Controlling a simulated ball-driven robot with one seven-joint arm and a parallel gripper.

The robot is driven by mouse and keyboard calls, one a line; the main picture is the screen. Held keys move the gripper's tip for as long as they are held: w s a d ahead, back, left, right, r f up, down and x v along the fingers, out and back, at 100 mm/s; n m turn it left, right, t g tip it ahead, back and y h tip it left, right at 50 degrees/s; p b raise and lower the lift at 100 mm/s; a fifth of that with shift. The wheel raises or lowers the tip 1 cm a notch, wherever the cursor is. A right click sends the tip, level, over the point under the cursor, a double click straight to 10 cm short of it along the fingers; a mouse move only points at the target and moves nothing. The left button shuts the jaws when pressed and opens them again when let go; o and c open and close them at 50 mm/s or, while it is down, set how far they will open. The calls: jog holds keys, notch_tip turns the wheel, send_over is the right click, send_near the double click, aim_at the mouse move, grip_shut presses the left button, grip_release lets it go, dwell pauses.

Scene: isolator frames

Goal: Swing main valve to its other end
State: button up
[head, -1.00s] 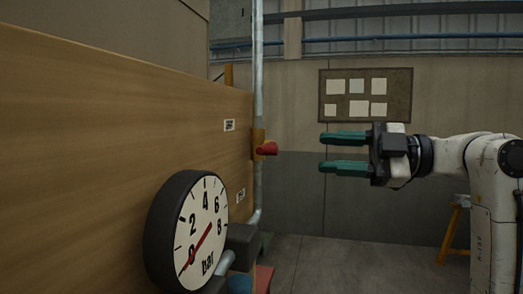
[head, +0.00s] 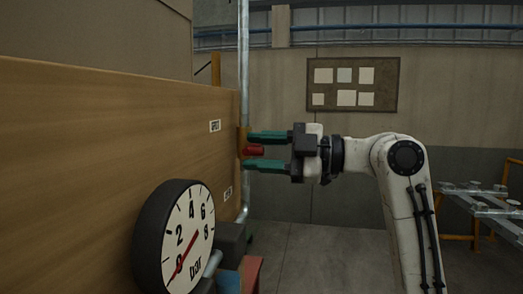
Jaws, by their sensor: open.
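The main valve shows as a red handle (head: 254,151) on a brass-coloured body (head: 242,141), set in a vertical grey pipe (head: 244,60) at the edge of the wooden panel (head: 90,150). My gripper (head: 250,151) is open, with its two green fingers pointing left, one above and one below the red handle. The handle lies between the fingers in this view, with gaps above and below it. I cannot tell whether the fingers are level with it in depth.
A round pressure gauge (head: 188,240) marked in bar stands at the front left, its red needle near 0. Two small labels are on the panel, the upper one (head: 215,126) near the valve. A metal-topped bench (head: 490,208) stands at the right. Floor (head: 300,255) below my arm is clear.

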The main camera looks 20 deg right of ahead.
grip_shut()
jog(key=shift+f, duration=0.15)
dwell(0.4)
